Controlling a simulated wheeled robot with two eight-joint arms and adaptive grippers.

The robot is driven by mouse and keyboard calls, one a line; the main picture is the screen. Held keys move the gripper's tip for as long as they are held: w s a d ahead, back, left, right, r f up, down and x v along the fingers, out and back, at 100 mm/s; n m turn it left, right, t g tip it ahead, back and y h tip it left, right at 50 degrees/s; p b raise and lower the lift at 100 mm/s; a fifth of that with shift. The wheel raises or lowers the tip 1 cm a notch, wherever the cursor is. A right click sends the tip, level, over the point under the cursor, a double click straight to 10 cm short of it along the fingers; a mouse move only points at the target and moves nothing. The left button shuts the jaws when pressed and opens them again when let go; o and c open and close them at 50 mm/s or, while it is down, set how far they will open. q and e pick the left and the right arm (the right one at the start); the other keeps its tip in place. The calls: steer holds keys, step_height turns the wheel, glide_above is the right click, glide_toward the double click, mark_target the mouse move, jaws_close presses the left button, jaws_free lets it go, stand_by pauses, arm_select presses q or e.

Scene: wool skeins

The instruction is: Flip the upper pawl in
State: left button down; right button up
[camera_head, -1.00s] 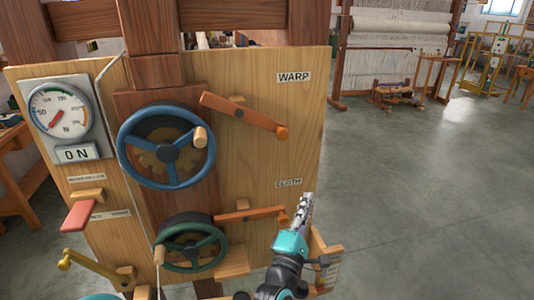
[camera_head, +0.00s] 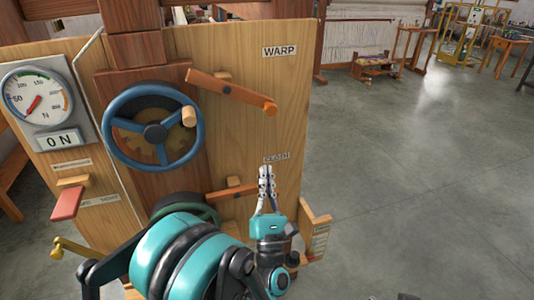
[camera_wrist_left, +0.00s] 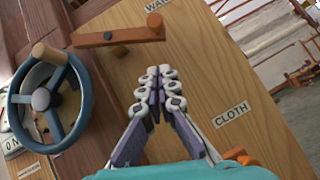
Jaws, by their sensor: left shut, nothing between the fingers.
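The upper pawl (camera_head: 230,92) is a reddish-brown wooden bar with an orange end, on the board under the WARP label. It slopes down to the right, and its left end lies above and right of the blue handwheel (camera_head: 110,140), apart from its rim. It also shows in the wrist view (camera_wrist_left: 125,37). My left gripper (camera_head: 266,172) is shut and empty, below the pawl's orange end and over the CLOTH label. In the wrist view its fingertips (camera_wrist_left: 160,75) are together, below the pawl and apart from it in the picture.
The lower pawl (camera_head: 230,191) is partly behind my left arm, which also hides most of the green wheel (camera_head: 205,212). A dial gauge (camera_head: 38,98) and a red lever (camera_head: 67,203) are at the left. Open floor lies right of the board.

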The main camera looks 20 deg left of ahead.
mark_target(274, 114)
arm_select(q)
steer(key=s+d+r+p+x, duration=0.1)
steer(key=p+x, duration=0.4)
steer(key=x, duration=0.7)
steer(key=shift+d+r, duration=0.3)
steer(key=shift+r, duration=0.3)
steer(key=shift+w+d+r+n+y, duration=0.1)
steer(key=shift+d+r+n+y, duration=0.25)
steer(key=shift+n+y, duration=0.4)
steer(key=shift+n, duration=0.25)
steer(key=shift+w+d+r+n+g+y+p, duration=0.2)
steer(key=shift+r+n+y+p, duration=0.1)
steer(key=shift+n+y, duration=0.3)
steer(key=shift+w+d+r+n+g+y+p, duration=0.15)
steer(key=shift+d+r+n+g+y, duration=0.1)
steer(key=shift+r+n+y, duration=0.25)
steer(key=shift+w+d+r+n+g+y+p, duration=0.2)
steer(key=shift+r+n+g+y+p, duration=0.3)
steer(key=shift+n, duration=0.4)
steer(key=shift+w+d+r+n+g+y+p, duration=0.15)
steer(key=shift+d+r+n+g+y, duration=0.15)
steer(key=shift+r+n+y, duration=0.55)
steer(key=shift+w+d+r+n+g+y+p, duration=0.15)
steer(key=shift+d+r+n+g+y+p, duration=0.25)
steer(key=shift+n, duration=0.55)
